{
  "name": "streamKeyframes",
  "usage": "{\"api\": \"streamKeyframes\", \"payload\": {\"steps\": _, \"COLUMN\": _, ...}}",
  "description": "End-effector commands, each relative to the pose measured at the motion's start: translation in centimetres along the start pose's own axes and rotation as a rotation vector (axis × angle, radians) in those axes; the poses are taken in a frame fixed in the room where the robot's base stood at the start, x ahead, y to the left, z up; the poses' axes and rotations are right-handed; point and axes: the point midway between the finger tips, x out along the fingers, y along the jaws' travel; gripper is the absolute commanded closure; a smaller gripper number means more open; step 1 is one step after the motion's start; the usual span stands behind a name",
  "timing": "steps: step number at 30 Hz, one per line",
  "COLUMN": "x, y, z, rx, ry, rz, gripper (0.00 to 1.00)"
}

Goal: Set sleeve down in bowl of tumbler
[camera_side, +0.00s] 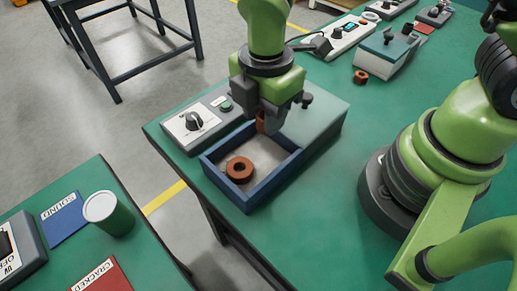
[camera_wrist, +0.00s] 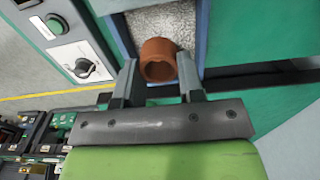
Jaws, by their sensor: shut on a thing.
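The tumbler's bowl is an open blue-walled tray (camera_side: 250,204) with a pale speckled floor, seen at the centre of the side view. Its blue wall and floor (camera_wrist: 119,33) also show in the wrist view. My gripper (camera_side: 266,122) points down over the bowl's far part. It is shut on a brown ring-shaped sleeve (camera_wrist: 158,60), seen between the two fingers in the wrist view. In the side view the held sleeve (camera_side: 260,122) is mostly hidden by the fingers. I cannot tell whether it touches the floor. Another brown sleeve (camera_side: 239,169) lies flat in the bowl's near part.
A control panel (camera_side: 194,124) with a dial and green button adjoins the bowl's left side. A loose brown ring (camera_side: 360,77) lies near a grey-topped fixture (camera_side: 388,49). A green cup (camera_side: 108,213) and blue (camera_side: 65,218) and red (camera_side: 101,275) cards are on the left bench.

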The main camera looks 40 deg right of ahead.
Motion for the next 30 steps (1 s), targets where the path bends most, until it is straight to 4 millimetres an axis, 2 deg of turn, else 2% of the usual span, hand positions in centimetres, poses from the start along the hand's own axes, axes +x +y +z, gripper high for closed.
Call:
{"api": "streamKeyframes", "payload": {"steps": 3, "x": 2.2, "y": -0.1, "z": 0.1, "rx": 0.001, "ry": -0.003, "rz": -0.005, "gripper": 0.89}}
{"api": "streamKeyframes", "payload": {"steps": 8, "x": 3.6, "y": 0.0, "z": 0.0, "rx": 0.002, "ry": -0.001, "rz": -0.002, "gripper": 0.89}}
{"api": "streamKeyframes", "payload": {"steps": 15, "x": 6.9, "y": 0.0, "z": 0.0, "rx": 0.002, "ry": -0.002, "rz": -0.003, "gripper": 0.89}}
{"api": "streamKeyframes", "payload": {"steps": 28, "x": 7.6, "y": 0.0, "z": 0.0, "rx": 0.002, "ry": 0.0, "rz": 0.0, "gripper": 0.89}}
{"api": "streamKeyframes", "payload": {"steps": 29, "x": 7.7, "y": 0.0, "z": 0.0, "rx": 0.002, "ry": 0.0, "rz": 0.0, "gripper": 0.62}}
{"api": "streamKeyframes", "payload": {"steps": 30, "x": 7.6, "y": 0.0, "z": 0.0, "rx": 0.002, "ry": 0.0, "rz": 0.0, "gripper": 0.53}}
